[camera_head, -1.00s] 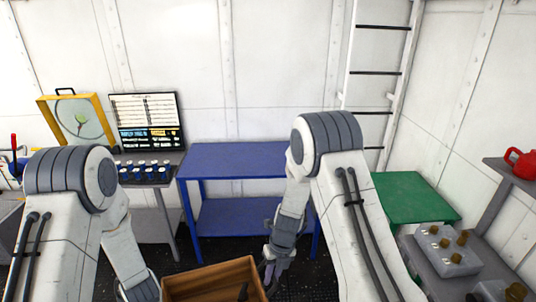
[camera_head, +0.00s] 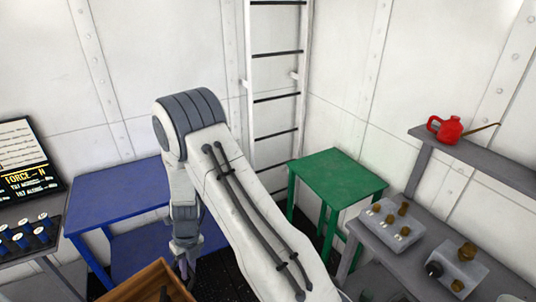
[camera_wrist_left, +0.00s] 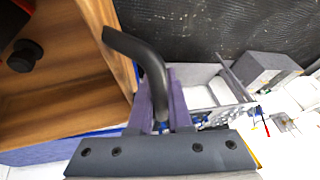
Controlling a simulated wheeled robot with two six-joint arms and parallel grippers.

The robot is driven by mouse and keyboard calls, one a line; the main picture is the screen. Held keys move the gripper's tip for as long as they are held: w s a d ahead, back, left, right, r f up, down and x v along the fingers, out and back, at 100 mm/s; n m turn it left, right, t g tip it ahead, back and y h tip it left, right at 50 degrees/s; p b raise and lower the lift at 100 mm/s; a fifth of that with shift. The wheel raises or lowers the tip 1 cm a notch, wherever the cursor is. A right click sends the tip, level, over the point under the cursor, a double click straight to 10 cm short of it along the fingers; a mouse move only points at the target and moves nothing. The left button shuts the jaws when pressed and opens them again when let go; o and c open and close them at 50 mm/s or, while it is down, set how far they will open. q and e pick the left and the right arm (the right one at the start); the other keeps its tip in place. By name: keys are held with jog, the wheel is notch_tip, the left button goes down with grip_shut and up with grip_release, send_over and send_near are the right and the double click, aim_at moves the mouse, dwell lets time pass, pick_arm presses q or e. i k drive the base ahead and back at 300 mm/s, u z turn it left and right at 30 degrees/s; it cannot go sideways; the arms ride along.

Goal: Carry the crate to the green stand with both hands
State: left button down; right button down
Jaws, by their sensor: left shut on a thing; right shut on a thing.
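The open wooden crate (camera_head: 128,284) shows at the bottom edge of the head view, partly cut off. It also fills the left of the left wrist view (camera_wrist_left: 65,97). The green stand (camera_head: 338,175) is right of centre, and its top is bare. My right gripper (camera_head: 186,270) is at the crate's right side, shut; its fingertips are hard to make out. My left gripper (camera_wrist_left: 160,112) shows only in the left wrist view, shut on the crate's black bent handle (camera_wrist_left: 140,52).
A blue table (camera_head: 120,192) stands at left, its top clear. A grey bench with knobbed boxes (camera_head: 392,222) is right of the stand. A red oil can (camera_head: 445,128) sits on a shelf. A ladder (camera_head: 276,95) is behind. A dark thing (camera_wrist_left: 25,56) is in the crate.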

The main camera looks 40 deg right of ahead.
aim_at(336, 173)
jog(key=z, duration=0.05)
jog(key=i, duration=0.9)
jog(key=z, duration=0.4)
jog(key=i, duration=0.9)
jog(key=z, duration=0.85)
jog(key=i, duration=0.6)
jog(key=z, duration=1.15)
jog(key=i, duration=0.7)
jog(key=z, duration=0.5)
